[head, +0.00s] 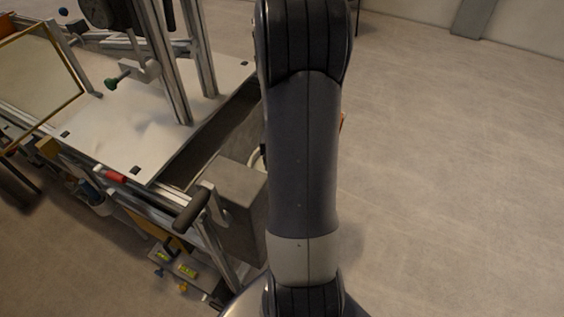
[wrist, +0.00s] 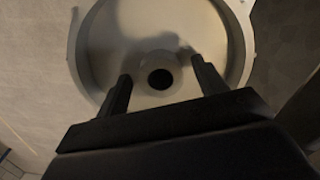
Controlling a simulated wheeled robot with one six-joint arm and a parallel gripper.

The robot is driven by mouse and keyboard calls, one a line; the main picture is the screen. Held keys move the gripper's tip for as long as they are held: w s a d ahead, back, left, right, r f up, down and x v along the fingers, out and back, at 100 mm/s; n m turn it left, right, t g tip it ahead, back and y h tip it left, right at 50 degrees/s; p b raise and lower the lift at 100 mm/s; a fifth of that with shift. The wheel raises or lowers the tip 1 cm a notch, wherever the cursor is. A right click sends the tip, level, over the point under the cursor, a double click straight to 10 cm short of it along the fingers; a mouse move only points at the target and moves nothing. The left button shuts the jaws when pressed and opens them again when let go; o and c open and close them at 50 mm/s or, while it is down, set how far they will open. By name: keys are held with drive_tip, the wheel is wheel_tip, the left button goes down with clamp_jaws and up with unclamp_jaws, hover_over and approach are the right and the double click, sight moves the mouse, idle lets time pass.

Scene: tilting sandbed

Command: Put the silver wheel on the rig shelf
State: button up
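A pale, silvery round wheel (wrist: 208,28) with a raised rim and a dark hole at its hub fills the upper middle of the wrist view. In the head view it is mostly hidden behind my arm; a pale curved edge (head: 256,158) beside the arm may be part of it. My gripper (wrist: 161,72) is open, with its two fingers apart on either side of the hub. I cannot tell whether the fingers touch the wheel. The rig (head: 178,75) stands at the left of the head view; which surface is its shelf is unclear.
The rig has a pale flat plate (head: 105,128), metal posts, a dial and a black handle (head: 191,210). A grey box (head: 236,195) stands close to my arm. A low plate with yellow-green levels (head: 187,270) is below. The floor (head: 450,170) at right is clear.

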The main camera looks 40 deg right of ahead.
drive_tip(key=shift+r, duration=0.1)
wheel_tip(320, 180, up, 12)
idle(0.6)
drive_tip(key=shift+c, duration=0.2)
idle(1.2)
